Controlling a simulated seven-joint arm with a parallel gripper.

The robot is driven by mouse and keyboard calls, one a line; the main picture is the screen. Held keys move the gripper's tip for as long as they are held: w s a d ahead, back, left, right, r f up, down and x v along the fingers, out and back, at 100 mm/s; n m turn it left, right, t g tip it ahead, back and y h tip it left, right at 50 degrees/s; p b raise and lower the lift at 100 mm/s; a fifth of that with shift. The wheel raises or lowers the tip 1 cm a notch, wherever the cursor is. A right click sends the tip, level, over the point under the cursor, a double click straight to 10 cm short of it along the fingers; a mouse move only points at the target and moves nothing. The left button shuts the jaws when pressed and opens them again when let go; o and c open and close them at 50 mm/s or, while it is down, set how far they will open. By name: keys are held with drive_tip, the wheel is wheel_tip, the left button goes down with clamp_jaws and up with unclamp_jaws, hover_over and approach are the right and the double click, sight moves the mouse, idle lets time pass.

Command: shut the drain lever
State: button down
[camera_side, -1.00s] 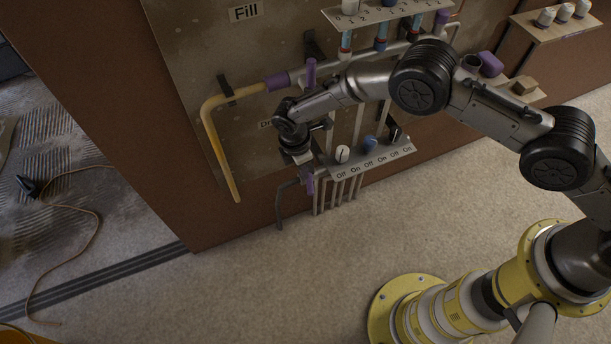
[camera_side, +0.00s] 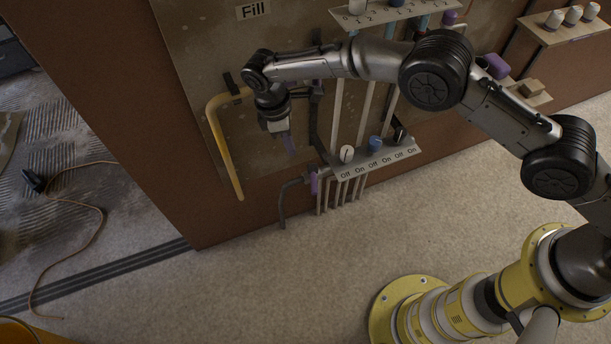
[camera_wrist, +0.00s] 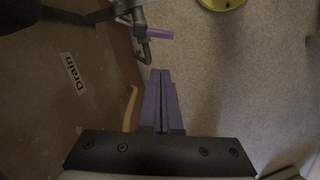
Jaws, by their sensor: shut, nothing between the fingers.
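The drain lever has a purple handle (camera_side: 314,183), low on the wall at the bend of a dark pipe, left of the white-knobbed panel. In the wrist view the handle (camera_wrist: 160,36) sticks out sideways from the pipe fitting, away from the wall. My gripper (camera_side: 291,150) points down in front of the wall board, above and left of the handle and apart from it. Its purple fingers (camera_wrist: 159,72) are shut together with nothing between them. The "Drain" label (camera_wrist: 75,73) shows in the wrist view; my arm hides it in the side view.
A yellow pipe (camera_side: 223,150) runs down the board left of my gripper, under the "Fill" label (camera_side: 254,11). A sloped panel (camera_side: 376,159) with Off/On knobs juts out to the right, above several thin pipes. The carpet (camera_side: 290,270) below is clear.

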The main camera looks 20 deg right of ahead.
wheel_tip(320, 180, down, 2)
drive_tip(key=a, duration=0.2)
approach(315, 185)
drive_tip(key=w+a+f, duration=0.1)
drive_tip(key=a+f, duration=0.2)
drive_tip(key=f, duration=0.2)
drive_tip(key=shift+s+d+f+m, duration=0.15)
drive_tip(key=shift+d+f, duration=0.35)
drive_tip(key=shift+d, duration=0.1)
drive_tip(key=shift+s+d+f+m, duration=0.15)
drive_tip(key=shift+d+f, duration=0.35)
drive_tip(key=shift+d, duration=0.1)
drive_tip(key=d+n, duration=0.1)
drive_tip(key=n, duration=0.1)
drive_tip(key=s+d+n, duration=0.1)
drive_tip(key=n, duration=0.1)
drive_tip(key=shift+s+t, duration=0.1)
drive_tip(key=shift+t, duration=0.2)
drive_tip(key=shift+f, duration=0.1)
drive_tip(key=shift+a, duration=0.1)
